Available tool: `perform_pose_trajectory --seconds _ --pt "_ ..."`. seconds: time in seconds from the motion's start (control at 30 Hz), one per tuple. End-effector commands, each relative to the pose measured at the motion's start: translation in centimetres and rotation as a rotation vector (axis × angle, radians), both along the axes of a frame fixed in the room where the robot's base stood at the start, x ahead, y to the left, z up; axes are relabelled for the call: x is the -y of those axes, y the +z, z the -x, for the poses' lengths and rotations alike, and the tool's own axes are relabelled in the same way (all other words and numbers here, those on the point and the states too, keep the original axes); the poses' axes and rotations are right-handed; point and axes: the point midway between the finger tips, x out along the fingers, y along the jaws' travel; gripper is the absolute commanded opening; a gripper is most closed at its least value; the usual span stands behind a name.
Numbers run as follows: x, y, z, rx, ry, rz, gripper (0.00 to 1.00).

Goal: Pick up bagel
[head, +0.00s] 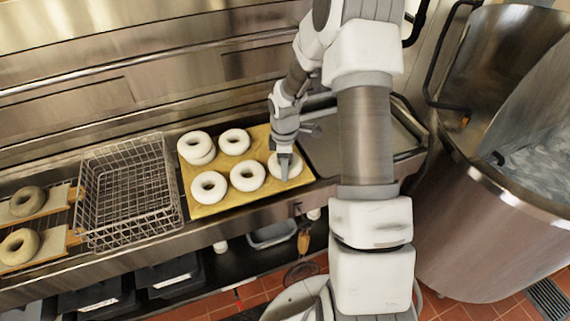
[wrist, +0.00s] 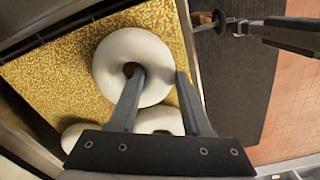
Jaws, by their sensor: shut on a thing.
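Several pale, ring-shaped bagels lie on a yellow cornmeal-dusted board (head: 218,206) in the head view. My gripper (head: 284,174) is at the bagel at the board's right end (head: 296,169). In the wrist view, my gripper (wrist: 161,75) is shut on this bagel (wrist: 113,56), with one finger in its hole and the other outside its rim. The bagel looks flat and at or close to the board; I cannot tell whether it touches it. Parts of two other bagels (wrist: 160,120) show beside it, partly behind the gripper. The fingers hide part of the held bagel.
An empty wire basket (head: 125,190) stands left of the board. Farther left, two darker bagels (head: 20,246) lie on narrow boards. A large metal kettle (head: 480,230) with water stands at the right. A bare metal surface (head: 340,150) lies right of the board.

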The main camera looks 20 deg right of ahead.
Motion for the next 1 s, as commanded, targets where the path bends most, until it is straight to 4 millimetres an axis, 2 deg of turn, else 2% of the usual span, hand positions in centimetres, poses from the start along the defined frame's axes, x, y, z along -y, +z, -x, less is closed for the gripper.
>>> perform_pose_trajectory --seconds 0.03,0.1,0.53,0.67,0.83,1.0 --pt "0.0 0.0 0.0 0.000 0.000 0.000 0.11" --pt "0.0 0.0 0.0 0.000 0.000 0.000 0.00" --pt "0.0 0.5 0.0 0.001 -0.001 -0.001 0.00" --pt "0.1 1.6 -0.1 0.003 -0.001 0.000 0.00" --pt "0.1 4.4 -0.1 0.006 -0.001 0.002 0.00" --pt "4.1 6.4 1.0 0.002 -0.008 0.002 0.00"
